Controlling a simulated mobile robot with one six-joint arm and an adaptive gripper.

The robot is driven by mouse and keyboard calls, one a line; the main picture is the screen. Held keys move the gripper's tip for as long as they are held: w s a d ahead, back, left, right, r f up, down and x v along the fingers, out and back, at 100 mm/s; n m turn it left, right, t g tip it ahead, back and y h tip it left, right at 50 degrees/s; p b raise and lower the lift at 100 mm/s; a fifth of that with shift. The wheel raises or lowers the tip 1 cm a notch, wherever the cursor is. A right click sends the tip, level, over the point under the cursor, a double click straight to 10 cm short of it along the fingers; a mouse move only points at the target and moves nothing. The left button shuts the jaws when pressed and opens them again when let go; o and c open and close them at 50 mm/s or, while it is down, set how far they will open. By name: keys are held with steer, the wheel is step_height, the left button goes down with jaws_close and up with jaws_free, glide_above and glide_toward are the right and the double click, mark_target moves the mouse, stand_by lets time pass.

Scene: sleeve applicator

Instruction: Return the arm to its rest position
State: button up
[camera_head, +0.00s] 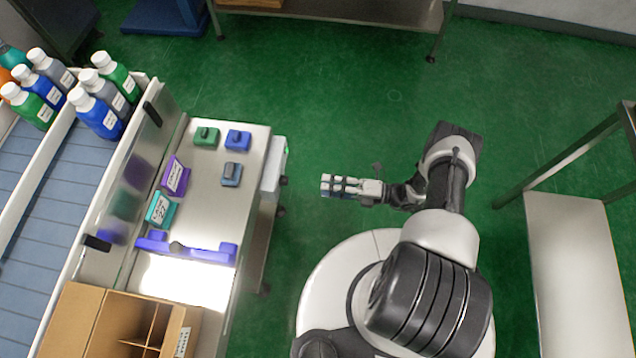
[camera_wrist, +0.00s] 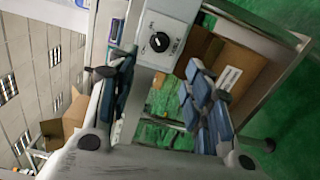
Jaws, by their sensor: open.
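My gripper (camera_head: 326,185) is out over the green floor, to the right of the steel work table (camera_head: 205,215), pointing left toward it and apart from it. In the wrist view my gripper (camera_wrist: 165,95) shows its two dark fingers spread apart with nothing between them. My arm reaches up from my round white base and bends back to the left at the wrist. Part of the base is hidden under the arm.
The table holds green (camera_head: 206,137), blue (camera_head: 238,140) and grey (camera_head: 231,174) blocks, a purple fixture (camera_head: 187,250) and labelled boxes. Bottles (camera_head: 100,117) stand on the conveyor at left. A cardboard box (camera_head: 75,315) is at lower left. A bench (camera_head: 575,270) stands right. Floor between is free.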

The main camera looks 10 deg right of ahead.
steer(key=shift+s+d, duration=0.1)
steer(key=shift+d, duration=0.1)
steer(key=shift+r, duration=0.1)
stand_by(0.4)
step_height(320, 180, up, 30)
steer(key=w+f+n+g+h, duration=0.15)
steer(key=n+g+h, duration=0.65)
steer(key=n, duration=1.2)
steer(key=s+d+r+n+t+h, duration=0.1)
steer(key=s+r+n+t+h, duration=0.5)
steer(key=s+r+n, duration=1.1)
step_height(320, 180, up, 3)
steer(key=n+h, duration=0.1)
steer(key=h, duration=0.2)
steer(key=shift+n, duration=0.4)
steer(key=shift+d, duration=0.1)
steer(key=shift+c, duration=0.3)
